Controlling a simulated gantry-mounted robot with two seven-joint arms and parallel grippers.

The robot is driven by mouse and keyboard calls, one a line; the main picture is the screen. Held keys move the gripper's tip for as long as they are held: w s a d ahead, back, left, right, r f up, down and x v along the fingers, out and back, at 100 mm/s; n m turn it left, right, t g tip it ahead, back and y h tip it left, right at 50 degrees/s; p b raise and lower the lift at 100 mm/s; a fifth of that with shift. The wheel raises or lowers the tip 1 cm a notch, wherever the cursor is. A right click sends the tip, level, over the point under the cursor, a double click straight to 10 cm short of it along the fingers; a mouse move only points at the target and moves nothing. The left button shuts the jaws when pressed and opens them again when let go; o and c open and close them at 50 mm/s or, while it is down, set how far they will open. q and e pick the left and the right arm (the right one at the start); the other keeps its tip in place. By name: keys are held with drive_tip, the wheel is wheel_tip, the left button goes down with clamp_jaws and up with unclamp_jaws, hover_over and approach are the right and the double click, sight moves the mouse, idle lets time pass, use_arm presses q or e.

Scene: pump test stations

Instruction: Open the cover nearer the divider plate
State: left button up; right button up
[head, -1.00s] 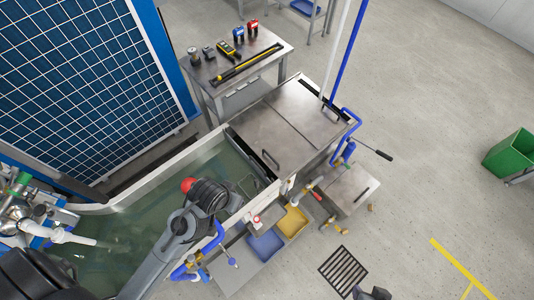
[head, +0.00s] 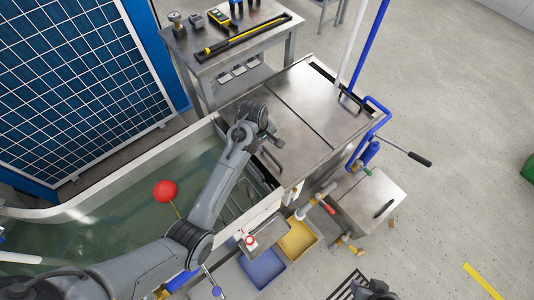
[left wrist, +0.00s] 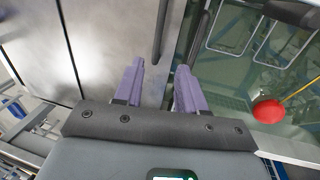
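Two flat steel covers lie closed side by side over the right end of the water tank. The near cover (head: 268,122) borders the open water and has a dark bar handle (head: 271,160) along its water-side edge. The far cover (head: 318,100) lies beyond a seam. My left gripper (left wrist: 158,68) is open and empty above the near cover's edge; in the left wrist view the handle (left wrist: 162,30) lies ahead, between the lines of the purple fingers. I cannot clearly pick out the divider plate. A dark part at the head view's bottom edge may be my right gripper (head: 372,291).
A red float ball (head: 165,191) sits in the tank water (head: 120,215) left of my arm. Blue pipework with a lever (head: 405,150) stands at the covers' right end. A steel bench (head: 235,55) with tools is behind. Yellow and blue bins (head: 298,240) are below the tank front.

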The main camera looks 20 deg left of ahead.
sight(270, 155)
use_arm(q)
drive_tip(key=f+b, duration=0.1)
drive_tip(key=f, duration=0.2)
drive_tip(key=w+f+b, duration=0.1)
drive_tip(key=f, duration=0.3)
drive_tip(key=w+d+f+b, duration=0.1)
drive_tip(key=f+b, duration=0.1)
drive_tip(key=f, duration=0.2)
drive_tip(key=shift+w, duration=0.15)
clamp_jaws()
